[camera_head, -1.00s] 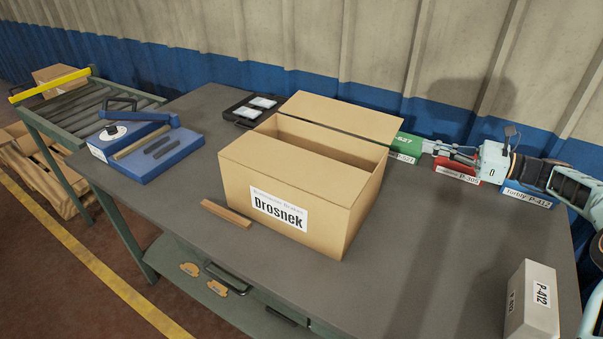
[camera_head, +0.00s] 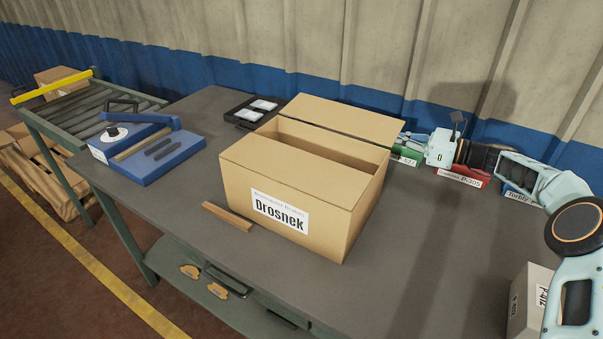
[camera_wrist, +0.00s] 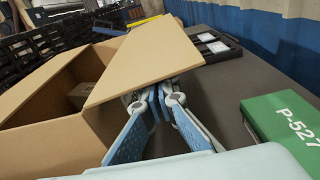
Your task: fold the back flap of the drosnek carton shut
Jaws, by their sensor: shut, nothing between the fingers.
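The Drosnek carton (camera_head: 300,195) stands on the grey table, its label facing forward. Its front flap (camera_head: 285,172) lies folded inward over the front part of the opening. Its back flap (camera_head: 345,118) stands open, sloping outward behind the carton; in the wrist view the flap (camera_wrist: 150,58) spans the middle. My gripper (camera_head: 406,141) is shut and empty, at the right end of the back flap, behind the carton. In the wrist view my gripper (camera_wrist: 157,100) sits low by the flap's outer side, its tips partly hidden by the flap. I cannot tell whether they touch it.
A green P-527 box (camera_wrist: 285,125) and a red P-305 box (camera_head: 463,176) line the back beside my arm. A P-412 box (camera_head: 528,300) stands front right. A black tray (camera_head: 255,110) lies behind the carton's left, a wooden strip (camera_head: 227,217) in front. A blue fixture (camera_head: 145,150) is left.

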